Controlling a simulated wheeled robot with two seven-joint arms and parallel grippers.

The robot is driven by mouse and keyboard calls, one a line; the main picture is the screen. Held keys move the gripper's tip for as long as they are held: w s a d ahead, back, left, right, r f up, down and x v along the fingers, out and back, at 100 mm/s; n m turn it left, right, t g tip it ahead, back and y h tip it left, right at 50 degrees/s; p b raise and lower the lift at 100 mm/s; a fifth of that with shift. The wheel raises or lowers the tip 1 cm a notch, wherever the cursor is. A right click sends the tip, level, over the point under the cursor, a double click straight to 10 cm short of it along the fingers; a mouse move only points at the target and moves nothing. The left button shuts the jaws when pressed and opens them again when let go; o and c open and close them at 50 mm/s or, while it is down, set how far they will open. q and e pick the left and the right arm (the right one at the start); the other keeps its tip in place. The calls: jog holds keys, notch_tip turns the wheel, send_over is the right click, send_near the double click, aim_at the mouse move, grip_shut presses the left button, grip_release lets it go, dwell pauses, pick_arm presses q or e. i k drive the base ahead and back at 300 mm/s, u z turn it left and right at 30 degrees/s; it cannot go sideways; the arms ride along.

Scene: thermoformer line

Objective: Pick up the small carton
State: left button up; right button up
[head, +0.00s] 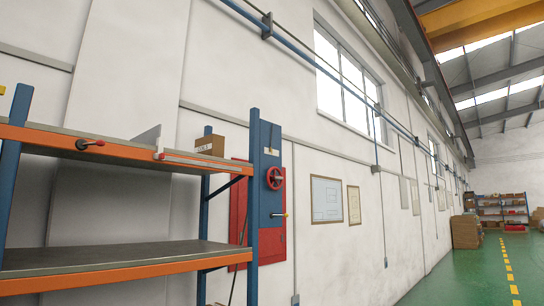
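A small brown carton (210,145) with dark printing on a pale label sits on the top shelf of the orange and blue rack, near its right end. Its lower part is close to the raised front strip of the shelf. Neither of my grippers shows in the head view.
The lower shelf (120,256) looks bare. A blue panel with a red handwheel (275,178) stands right of the carton. Green floor (470,275) is open at right.

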aim_at(212, 144)
jog(key=z, duration=0.15)
jog(key=i, duration=1.05)
jog(key=u, duration=0.95)
jog(key=i, duration=0.65)
jog(key=u, duration=0.65)
